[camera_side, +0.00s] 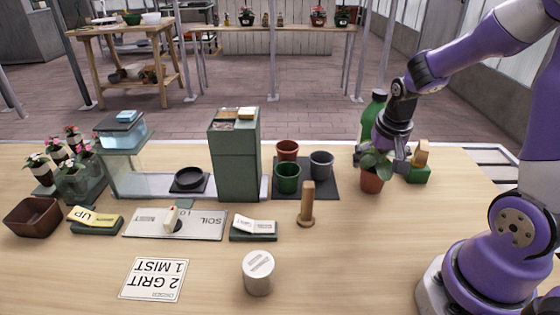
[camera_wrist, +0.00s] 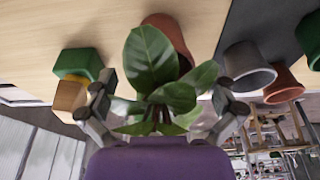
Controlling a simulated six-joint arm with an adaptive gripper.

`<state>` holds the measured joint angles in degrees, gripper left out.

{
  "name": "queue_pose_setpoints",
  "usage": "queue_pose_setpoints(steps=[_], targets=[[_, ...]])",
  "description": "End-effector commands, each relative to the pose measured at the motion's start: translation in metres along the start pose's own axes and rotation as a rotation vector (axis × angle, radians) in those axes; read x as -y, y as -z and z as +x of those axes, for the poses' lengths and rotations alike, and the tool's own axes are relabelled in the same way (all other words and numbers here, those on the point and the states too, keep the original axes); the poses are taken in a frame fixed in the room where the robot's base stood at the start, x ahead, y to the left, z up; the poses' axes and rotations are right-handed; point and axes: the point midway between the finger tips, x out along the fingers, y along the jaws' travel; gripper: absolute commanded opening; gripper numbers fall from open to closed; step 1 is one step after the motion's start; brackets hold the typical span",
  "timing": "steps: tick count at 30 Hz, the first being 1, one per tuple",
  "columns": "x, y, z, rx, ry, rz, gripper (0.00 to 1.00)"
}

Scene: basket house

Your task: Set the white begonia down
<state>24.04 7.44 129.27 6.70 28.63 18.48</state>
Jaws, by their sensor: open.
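A leafy green plant in a terracotta pot (camera_side: 371,181) stands upright on the table at the right; no white bloom shows on it. My gripper (camera_side: 392,160) is beside and behind its leaves, with its jaws open. In the wrist view the fingers (camera_wrist: 165,98) are spread on either side of the leaves (camera_wrist: 152,62), and the pot (camera_wrist: 172,32) shows beyond them. Small flowering plants (camera_side: 57,152) stand in a group at the far left, with whitish and red blooms; I cannot tell which is the white begonia.
A green block with a wooden top (camera_side: 419,172) and a green bottle (camera_side: 373,108) are close to my gripper. Empty pots (camera_side: 287,178) stand on a dark mat (camera_side: 322,189). A wooden tamper (camera_side: 307,208) and white canister (camera_side: 258,272) stand nearer.

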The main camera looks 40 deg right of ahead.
Motion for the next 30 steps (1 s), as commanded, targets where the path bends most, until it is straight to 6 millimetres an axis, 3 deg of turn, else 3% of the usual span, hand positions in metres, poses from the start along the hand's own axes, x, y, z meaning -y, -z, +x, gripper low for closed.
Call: queue_pose_setpoints(steps=[6,15,17,24,30], targets=[[0.001,0.002,-0.052,-0.009,0.003,-0.001,1.0],[0.005,-0.004,-0.094,-0.011,0.016,-0.034,1.0],[0.014,-0.013,-0.104,-0.031,0.047,-0.108,1.0],[0.052,-0.078,-0.145,-0.157,0.237,-0.583,1.0],[0.06,-0.103,-0.154,-0.207,0.304,-0.757,1.0]])
